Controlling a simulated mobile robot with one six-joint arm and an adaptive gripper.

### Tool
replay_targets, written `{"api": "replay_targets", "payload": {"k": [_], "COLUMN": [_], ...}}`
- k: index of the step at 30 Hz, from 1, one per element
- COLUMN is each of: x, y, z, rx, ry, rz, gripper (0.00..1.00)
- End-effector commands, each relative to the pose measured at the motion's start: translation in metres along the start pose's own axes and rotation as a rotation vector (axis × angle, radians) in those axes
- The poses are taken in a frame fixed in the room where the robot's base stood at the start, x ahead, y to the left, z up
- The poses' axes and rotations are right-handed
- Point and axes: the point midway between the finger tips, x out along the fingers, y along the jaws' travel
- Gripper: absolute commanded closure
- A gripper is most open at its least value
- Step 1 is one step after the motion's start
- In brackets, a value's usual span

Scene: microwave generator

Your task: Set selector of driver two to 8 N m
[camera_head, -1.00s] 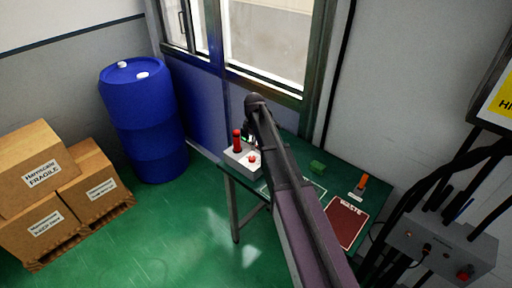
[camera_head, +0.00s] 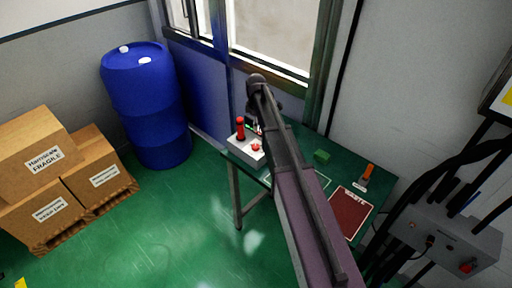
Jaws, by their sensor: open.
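A red upright tool (camera_head: 240,128), perhaps a driver, stands on a pale box (camera_head: 240,150) at the left end of the green table. A red knob or button (camera_head: 255,145) sits on the same box. An orange-handled tool (camera_head: 367,171) stands at the table's right end beside a small white label. Which of these is driver two I cannot tell, and no selector scale is readable. My gripper (camera_head: 251,126) is mostly hidden by my arm. A small part of it shows just right of the red tool, open; I cannot tell whether it touches anything.
The green table (camera_head: 312,144) stands below the window and also bears a small green block (camera_head: 321,155) and a red "WASTE" mat (camera_head: 350,212). A grey control box (camera_head: 445,240) with cables is at right. A blue barrel (camera_head: 147,105) and cartons (camera_head: 45,175) stand left.

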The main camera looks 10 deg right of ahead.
Motion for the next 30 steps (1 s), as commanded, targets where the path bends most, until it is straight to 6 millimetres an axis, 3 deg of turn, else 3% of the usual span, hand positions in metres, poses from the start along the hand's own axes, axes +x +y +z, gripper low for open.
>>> {"api": "replay_targets", "payload": {"k": [30], "x": [0.077], "y": [0.001], "z": [0.002], "rx": [0.003], "ry": [0.0], "rz": [0.0], "gripper": [0.15]}}
